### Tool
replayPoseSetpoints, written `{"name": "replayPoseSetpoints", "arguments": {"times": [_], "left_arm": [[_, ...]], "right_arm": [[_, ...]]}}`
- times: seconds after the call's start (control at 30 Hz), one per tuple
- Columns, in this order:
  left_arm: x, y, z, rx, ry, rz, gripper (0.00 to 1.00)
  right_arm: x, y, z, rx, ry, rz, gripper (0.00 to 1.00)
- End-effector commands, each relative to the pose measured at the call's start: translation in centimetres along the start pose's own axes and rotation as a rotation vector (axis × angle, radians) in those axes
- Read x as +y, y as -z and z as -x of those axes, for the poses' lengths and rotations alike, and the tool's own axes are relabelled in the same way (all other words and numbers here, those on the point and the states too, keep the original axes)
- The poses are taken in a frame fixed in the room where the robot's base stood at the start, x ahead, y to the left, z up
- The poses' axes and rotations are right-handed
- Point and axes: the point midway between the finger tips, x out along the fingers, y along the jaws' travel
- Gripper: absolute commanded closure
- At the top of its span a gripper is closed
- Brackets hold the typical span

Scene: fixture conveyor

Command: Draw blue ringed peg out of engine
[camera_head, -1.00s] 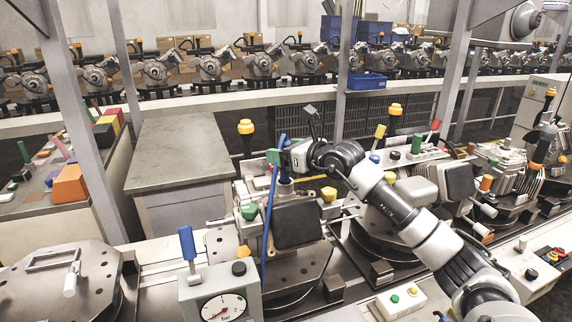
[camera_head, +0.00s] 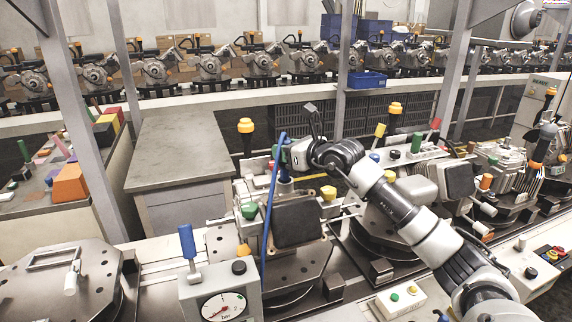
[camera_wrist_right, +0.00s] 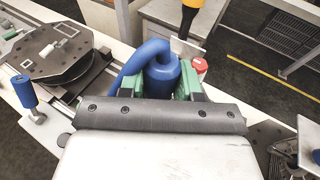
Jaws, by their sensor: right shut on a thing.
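My right gripper (camera_head: 284,160) is over the engine (camera_head: 298,222) at the middle of the head view. In the right wrist view its green fingers (camera_wrist_right: 160,85) are on either side of a blue peg (camera_wrist_right: 165,76), shut on it. The peg's lower part shows in the head view (camera_head: 285,186), just below the gripper; its ring and lower end cannot be made out. A blue hose (camera_head: 269,215) runs down beside the peg and curves close by it in the wrist view. How deep the peg sits in the engine is hidden. My left gripper is not in view.
A red-capped part (camera_wrist_right: 200,67) is close to the right finger. A yellow-topped black post (camera_head: 246,128) stands behind the engine. A pressure gauge box (camera_head: 222,300) and a blue handle (camera_head: 188,244) stand in front. The grey table (camera_head: 180,150) at left is bare.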

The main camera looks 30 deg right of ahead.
Motion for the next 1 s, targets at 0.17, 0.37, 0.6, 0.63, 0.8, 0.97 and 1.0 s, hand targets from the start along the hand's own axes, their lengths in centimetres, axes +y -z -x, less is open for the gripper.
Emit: {"name": "replayPoseSetpoints", "arguments": {"times": [0.17, 0.37, 0.6, 0.63, 0.8, 0.97, 1.0], "left_arm": [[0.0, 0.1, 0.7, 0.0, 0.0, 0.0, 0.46], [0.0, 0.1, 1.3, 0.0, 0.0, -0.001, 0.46], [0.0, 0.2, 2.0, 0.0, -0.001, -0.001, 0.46], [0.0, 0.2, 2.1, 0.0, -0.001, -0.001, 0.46], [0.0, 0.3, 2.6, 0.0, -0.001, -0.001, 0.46], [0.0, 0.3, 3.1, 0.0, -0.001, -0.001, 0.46], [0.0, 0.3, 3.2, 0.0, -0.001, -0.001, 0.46]], "right_arm": [[0.0, -1.4, 0.3, -0.003, 0.0, 0.0, 1.0], [0.0, -2.6, 0.5, -0.004, 0.0, 0.0, 1.0], [0.0, -4.0, 0.8, -0.003, 0.0, 0.0, 1.0], [0.0, -4.2, 0.8, -0.003, 0.0, 0.0, 1.0], [0.0, -5.2, 1.1, -0.004, 0.0, 0.0, 1.0], [0.0, -6.1, 1.2, -0.003, 0.0, 0.0, 1.0], [0.0, -6.3, 1.3, -0.003, 0.0, 0.0, 1.0]]}}
